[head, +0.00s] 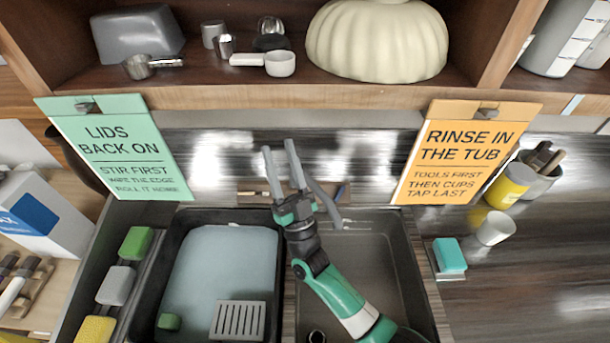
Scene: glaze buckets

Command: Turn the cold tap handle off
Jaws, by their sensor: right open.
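A grey tap spout (326,204) stands at the back of the sinks, partly hidden behind my right gripper. I cannot make out the cold tap handle clearly; my gripper covers part of the tap. My right gripper (279,149) is open and empty, its two grey fingers pointing to the back wall, just left of the spout in the picture. I cannot tell whether it touches the tap. My left gripper is not in view.
The right basin (375,265) is mostly bare. A green sign (115,150) and an orange sign (465,155) hang from the shelf above.

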